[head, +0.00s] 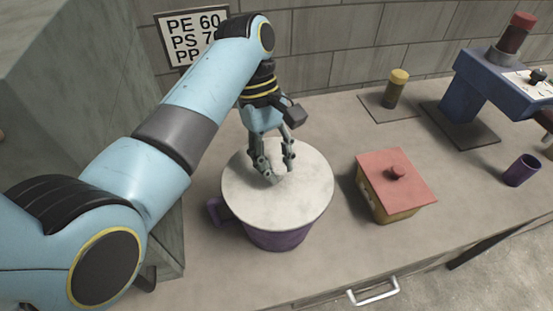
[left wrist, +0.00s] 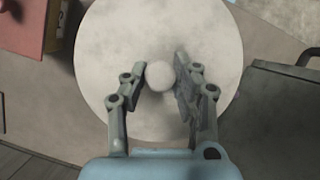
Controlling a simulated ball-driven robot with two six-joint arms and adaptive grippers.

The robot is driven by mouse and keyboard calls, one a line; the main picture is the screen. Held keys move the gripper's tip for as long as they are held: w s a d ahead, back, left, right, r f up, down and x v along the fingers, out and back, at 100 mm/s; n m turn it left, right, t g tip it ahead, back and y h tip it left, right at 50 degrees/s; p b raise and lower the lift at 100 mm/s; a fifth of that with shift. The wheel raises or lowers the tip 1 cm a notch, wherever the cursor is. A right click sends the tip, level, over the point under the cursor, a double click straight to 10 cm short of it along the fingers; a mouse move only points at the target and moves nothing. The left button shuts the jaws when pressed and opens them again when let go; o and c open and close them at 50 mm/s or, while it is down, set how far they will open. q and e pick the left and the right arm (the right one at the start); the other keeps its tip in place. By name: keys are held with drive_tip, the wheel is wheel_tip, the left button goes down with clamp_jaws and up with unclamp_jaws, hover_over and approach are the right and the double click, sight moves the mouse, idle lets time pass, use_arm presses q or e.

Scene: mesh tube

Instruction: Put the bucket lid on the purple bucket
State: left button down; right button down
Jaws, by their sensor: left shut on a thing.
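The round whitish bucket lid (head: 302,200) lies level over the mouth of the purple bucket (head: 280,239) and covers it. I cannot tell whether its rim is fully seated or slightly above the bucket. The bucket stands upright on the counter, with a handle on its left side. My left gripper (head: 275,173) points down at the middle of the lid. In the left wrist view its fingers (left wrist: 163,82) are shut on the lid's round pale knob (left wrist: 160,74). The bucket is hidden under the lid (left wrist: 195,30) there. My right gripper is not in view.
A yellow box with a red lid (head: 410,171) stands right of the bucket. A blue machine (head: 480,85), a yellow-capped jar (head: 395,88) and a small purple cup (head: 521,170) are farther right. A grey cabinet (head: 50,80) is at left. The counter's front edge has a drawer handle (head: 373,292).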

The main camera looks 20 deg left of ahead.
use_arm(q)
drive_tip(key=c, duration=1)
unclamp_jaws()
drive_tip(key=shift+o, duration=0.5)
drive_tip(key=o, duration=0.4)
